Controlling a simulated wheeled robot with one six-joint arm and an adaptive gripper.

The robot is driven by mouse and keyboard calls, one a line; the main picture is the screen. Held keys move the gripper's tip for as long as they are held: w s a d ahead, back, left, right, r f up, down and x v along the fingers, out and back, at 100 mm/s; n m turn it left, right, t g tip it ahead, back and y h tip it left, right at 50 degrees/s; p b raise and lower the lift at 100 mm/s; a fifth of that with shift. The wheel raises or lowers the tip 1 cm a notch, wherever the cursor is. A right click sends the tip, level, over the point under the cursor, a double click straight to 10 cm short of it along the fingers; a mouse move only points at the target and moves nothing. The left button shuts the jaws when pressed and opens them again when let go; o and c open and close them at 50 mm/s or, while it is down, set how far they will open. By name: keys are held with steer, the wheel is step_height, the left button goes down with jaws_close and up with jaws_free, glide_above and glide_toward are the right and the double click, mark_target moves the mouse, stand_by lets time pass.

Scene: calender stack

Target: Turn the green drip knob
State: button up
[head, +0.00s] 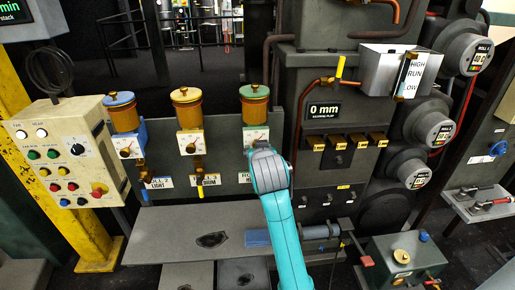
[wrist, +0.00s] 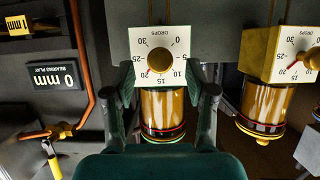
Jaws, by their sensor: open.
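The green drip unit (head: 254,105) is an amber cylinder with a green cap, on the back panel behind my arm. Its cream dial block (head: 256,134) sits below the cylinder, its lower part hidden by my arm. In the wrist view, which is upside down, the dial plate (wrist: 181,42) reads DROPS 0 to 30, with a round brass knob (wrist: 160,60) in the middle. My gripper (wrist: 166,90) is open, its dark fingers on either side of the dial's "15" edge and the cylinder. I cannot tell whether the fingers touch anything. The fingertips are hidden in the head view.
A yellow-capped unit (head: 187,106) and a blue-capped unit (head: 121,110) stand to the left, with similar dials. A copper pipe (head: 302,105) and a "0 mm" display (head: 324,110) are close on the right. A grey shelf (head: 165,220) lies below the panel.

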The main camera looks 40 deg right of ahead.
steer(key=v, duration=0.8)
steer(key=shift+s+a, duration=0.1)
steer(key=shift+s, duration=0.05)
steer(key=s+a+f+n+t+y, duration=0.1)
steer(key=s+a+f+n, duration=0.1)
steer(key=s+a+f, duration=0.4)
steer(key=s+a+f+n+t+y, duration=0.1)
steer(key=s+a+f+y, duration=0.2)
steer(key=f, duration=0.5)
steer(key=s+a+f+n, duration=0.2)
steer(key=s+a+f, duration=0.3)
steer(key=s+f, duration=0.15)
steer(key=s+a+n+y, duration=0.1)
steer(key=s+a, duration=0.2)
steer(key=s, duration=0.9)
steer(key=s+a+t+y, duration=0.1)
steer(key=s+a+y, duration=0.1)
steer(key=s, duration=1.1)
steer(key=shift+a+n+t, duration=0.3)
steer(key=shift+a+n, duration=0.1)
steer(key=shift+a, duration=0.15)
steer(key=shift+s, duration=0.1)
